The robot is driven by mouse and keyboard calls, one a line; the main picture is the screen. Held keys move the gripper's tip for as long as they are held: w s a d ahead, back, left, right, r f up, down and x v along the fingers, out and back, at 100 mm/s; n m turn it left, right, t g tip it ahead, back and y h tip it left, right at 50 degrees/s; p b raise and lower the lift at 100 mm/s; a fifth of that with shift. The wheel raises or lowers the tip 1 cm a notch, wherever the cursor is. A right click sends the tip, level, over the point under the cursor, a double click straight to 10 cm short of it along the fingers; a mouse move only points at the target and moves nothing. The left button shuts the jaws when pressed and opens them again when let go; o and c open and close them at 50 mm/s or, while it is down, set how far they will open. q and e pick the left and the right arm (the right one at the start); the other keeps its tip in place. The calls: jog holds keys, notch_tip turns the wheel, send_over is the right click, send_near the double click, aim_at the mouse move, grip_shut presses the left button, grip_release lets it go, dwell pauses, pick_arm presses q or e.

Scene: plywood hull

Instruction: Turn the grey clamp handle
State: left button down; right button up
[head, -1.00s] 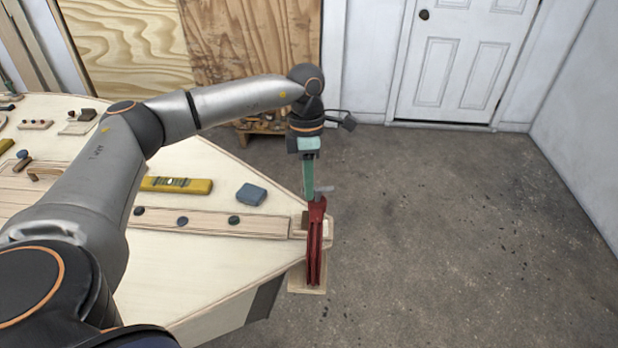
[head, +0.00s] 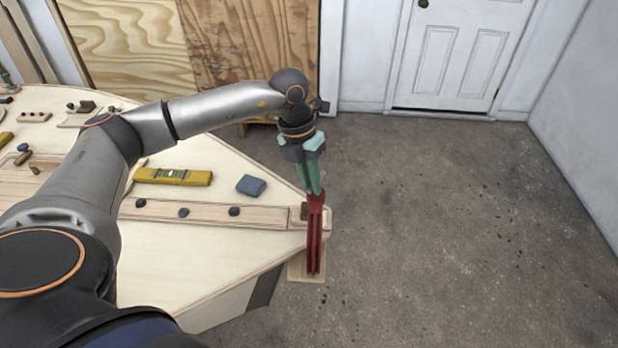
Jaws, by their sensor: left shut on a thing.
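A red clamp (head: 314,240) sits upright at the pointed end of the plywood hull (head: 225,255). My left gripper (head: 315,190) reaches down from above to the top of the clamp. Its green fingers are closed together there, shut on the grey clamp handle, which they now hide almost entirely. The gripper is twisted about its long axis and leans slightly. My right gripper is not in view.
Plywood sheets (head: 245,50) lean at the back wall. Open concrete floor (head: 440,220) lies to the right, with a white door (head: 450,60) beyond.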

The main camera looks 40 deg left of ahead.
pick_arm(q)
jog(key=n, duration=0.4)
jog(key=shift+s+d+f+t, duration=0.1)
jog(key=shift+d+f+t, duration=0.2)
jog(key=shift+d, duration=0.05)
jog(key=shift+d+n+t+y, duration=0.2)
jog(key=shift+n+t+y, duration=0.1)
jog(key=shift+n, duration=1.4)
jog(key=c, duration=0.9)
grip_release()
jog(key=shift+w+r, duration=0.1)
jog(key=shift+w, duration=0.15)
jog(key=shift+r, duration=0.15)
jog(key=r, duration=0.4)
jog(key=s+a+r, duration=0.1)
jog(key=r, duration=0.7)
jog(key=shift+s+a+b, duration=0.3)
jog(key=shift+s+b, duration=0.1)
